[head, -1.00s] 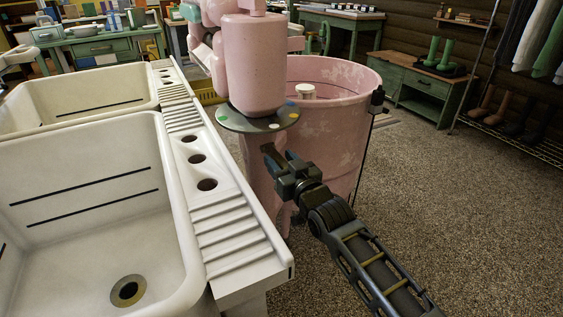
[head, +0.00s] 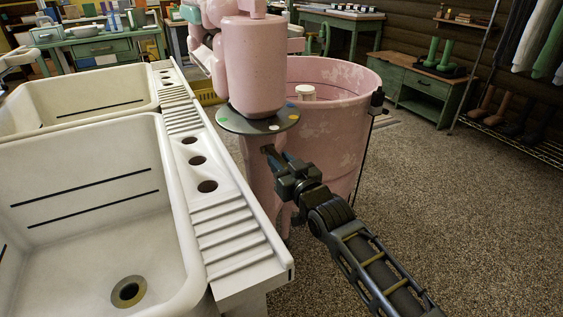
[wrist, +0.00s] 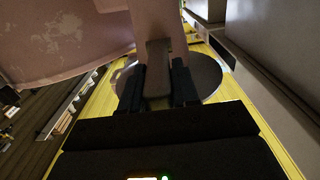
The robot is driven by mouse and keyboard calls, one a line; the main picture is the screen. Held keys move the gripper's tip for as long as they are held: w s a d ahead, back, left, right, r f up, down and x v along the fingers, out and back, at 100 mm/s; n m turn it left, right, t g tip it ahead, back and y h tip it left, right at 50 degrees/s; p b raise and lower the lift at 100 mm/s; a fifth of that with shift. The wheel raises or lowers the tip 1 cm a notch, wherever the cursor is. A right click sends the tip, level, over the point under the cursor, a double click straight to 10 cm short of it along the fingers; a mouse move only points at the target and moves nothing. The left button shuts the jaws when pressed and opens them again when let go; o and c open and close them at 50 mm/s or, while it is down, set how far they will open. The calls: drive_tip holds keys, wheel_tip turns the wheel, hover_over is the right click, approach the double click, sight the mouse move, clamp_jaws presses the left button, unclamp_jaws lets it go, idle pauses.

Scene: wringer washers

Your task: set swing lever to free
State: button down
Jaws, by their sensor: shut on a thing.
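The swing lever (head: 268,149) is a short dark brownish handle below the round dark disc (head: 258,122) at the foot of the pink wringer column (head: 253,65). My gripper (head: 275,158) reaches it from the lower right. In the wrist view the lever (wrist: 158,70) stands between the two dark fingers of my gripper (wrist: 158,88), which are shut on it. Coloured dots show on the disc's rim in the head view. The lever's inner end is hidden below the disc, and I cannot read its setting.
The pink washer tub (head: 340,100) stands behind my gripper. A white double sink (head: 180,215) with a ribbed ledge is close on the left. A thin dark rod (head: 366,150) stands by the tub's right side. Speckled floor (head: 450,210) is clear on the right.

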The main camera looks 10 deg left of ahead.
sight(280, 159)
drive_tip(key=r+g+p, duration=0.1)
drive_tip(key=r+p, duration=0.1)
drive_tip(key=p, duration=0.1)
drive_tip(key=shift+h, duration=0.4)
drive_tip(key=g+p, duration=0.1)
drive_tip(key=p, duration=0.1)
drive_tip(key=r+h+p, duration=0.1)
drive_tip(key=p, duration=0.1)
drive_tip(key=shift+w+a+r+g, duration=0.2)
drive_tip(key=shift+w+g, duration=0.05)
drive_tip(key=shift+g, duration=0.15)
drive_tip(key=shift+w+a+r+g+h+p, duration=0.15)
drive_tip(key=shift+r+g+h+p, duration=0.3)
drive_tip(key=shift+p, duration=0.7)
drive_tip(key=shift+w+a+r+g+h+p, duration=0.15)
drive_tip(key=shift+w+g+h+p, duration=0.2)
drive_tip(key=shift+g+h+p, duration=0.5)
drive_tip(key=c, duration=0.9)
unclamp_jaws()
